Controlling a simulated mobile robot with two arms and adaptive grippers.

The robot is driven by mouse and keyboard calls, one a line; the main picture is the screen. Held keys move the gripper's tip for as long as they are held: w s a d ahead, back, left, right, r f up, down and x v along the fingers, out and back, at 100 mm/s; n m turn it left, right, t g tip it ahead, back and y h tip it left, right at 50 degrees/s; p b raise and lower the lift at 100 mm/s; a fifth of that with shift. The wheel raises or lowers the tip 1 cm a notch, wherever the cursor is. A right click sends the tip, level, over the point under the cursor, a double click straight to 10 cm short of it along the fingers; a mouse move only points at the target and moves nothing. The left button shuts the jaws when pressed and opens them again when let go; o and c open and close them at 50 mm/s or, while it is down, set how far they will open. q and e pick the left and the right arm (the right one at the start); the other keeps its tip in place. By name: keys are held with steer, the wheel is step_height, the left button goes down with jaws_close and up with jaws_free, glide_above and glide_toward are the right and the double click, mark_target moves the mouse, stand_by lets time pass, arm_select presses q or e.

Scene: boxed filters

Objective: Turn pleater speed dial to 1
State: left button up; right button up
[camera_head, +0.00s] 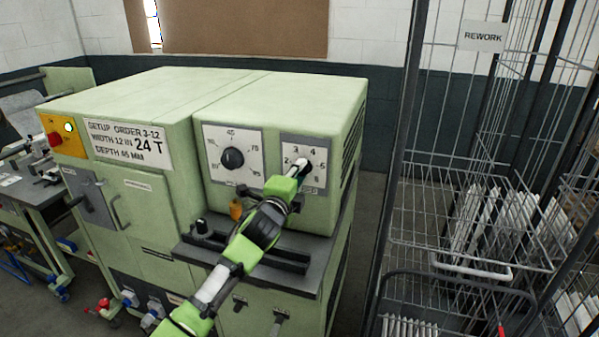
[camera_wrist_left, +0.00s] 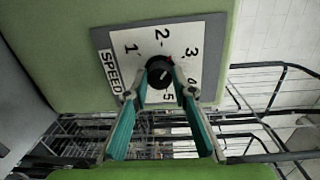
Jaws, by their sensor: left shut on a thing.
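In the head view the dial (camera_head: 307,167) is on the right of the green machine's front, partly hidden by my gripper. My left gripper (camera_head: 301,169) is shut on the dial, its fingertips (camera_wrist_left: 160,92) on either side of the knob. My right gripper is not in view.
A larger black dial (camera_head: 232,159) sits left of the speed dial on the green machine (camera_head: 277,97). A dark ledge (camera_head: 285,262) juts out below. A wire cage rack with a REWORK sign (camera_head: 483,37) stands to the right, with a narrow floor gap between.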

arm_select(q)
steer(key=shift+f+n+h, duration=0.1)
steer(key=shift+n+h, duration=0.15)
steer(key=shift+n, duration=3.75)
steer(key=shift+f+n+h, duration=0.1)
steer(key=shift+n+h, duration=0.15)
steer(key=shift+n, duration=3.75)
steer(key=o, duration=1.1)
steer(key=shift+r, duration=0.1)
steer(key=v, duration=1.2)
steer(key=shift+a, duration=0.15)
